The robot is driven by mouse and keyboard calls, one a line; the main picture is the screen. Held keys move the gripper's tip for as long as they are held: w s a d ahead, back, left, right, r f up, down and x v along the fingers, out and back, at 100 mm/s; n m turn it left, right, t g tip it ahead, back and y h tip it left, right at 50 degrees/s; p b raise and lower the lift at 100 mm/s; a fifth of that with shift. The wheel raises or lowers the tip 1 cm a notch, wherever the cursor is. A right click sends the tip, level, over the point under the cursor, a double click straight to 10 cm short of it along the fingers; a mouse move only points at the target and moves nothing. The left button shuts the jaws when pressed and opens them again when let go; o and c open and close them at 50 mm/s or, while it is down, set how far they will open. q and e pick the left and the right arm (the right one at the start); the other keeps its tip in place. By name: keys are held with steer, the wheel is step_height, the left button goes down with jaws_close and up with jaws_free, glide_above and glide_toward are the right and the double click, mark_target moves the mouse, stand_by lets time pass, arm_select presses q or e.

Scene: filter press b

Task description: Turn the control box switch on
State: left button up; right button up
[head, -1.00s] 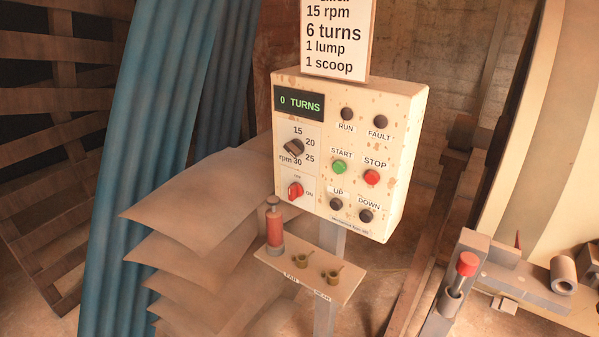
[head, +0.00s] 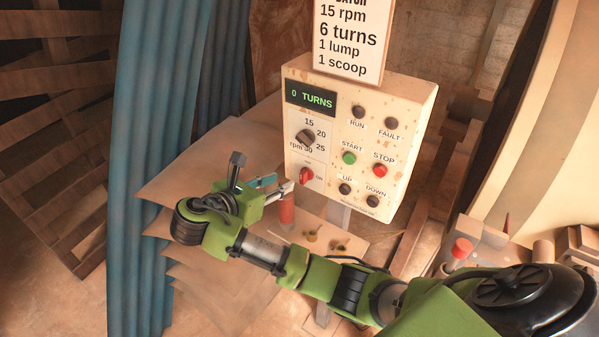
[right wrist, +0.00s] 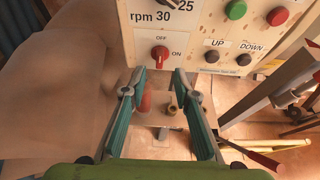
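The control box (head: 415,100) is a cream, speckled panel on a post. Its red rotary switch (head: 306,176) is at the lower left of the face. It also shows in the right wrist view (right wrist: 160,53), with OFF above it and ON to its right; its handle looks upright, toward OFF. My right gripper (head: 283,186) is in front of the box's lower left, close to the switch. In the right wrist view my right gripper (right wrist: 158,84) is open, with nothing between its fingers; the switch appears beyond the gap. My left gripper is not in view.
A small shelf (head: 352,258) with small brass scoops is below the box. A red cylinder (head: 286,210) stands beside the gripper. A stack of tan sheets (head: 190,190) and a blue curtain (head: 160,110) are on the left. START and STOP buttons are above right of the switch.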

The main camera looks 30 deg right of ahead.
mark_target(302, 174)
steer(key=p+x, duration=0.2)
steer(key=x, duration=0.7)
steer(key=shift+w+d+f, duration=0.1)
steer(key=shift+d, duration=0.3)
steer(key=shift+w+d+f, duration=0.25)
steer(key=shift+d+f, duration=0.1)
steer(key=shift+d, duration=0.1)
jaws_close()
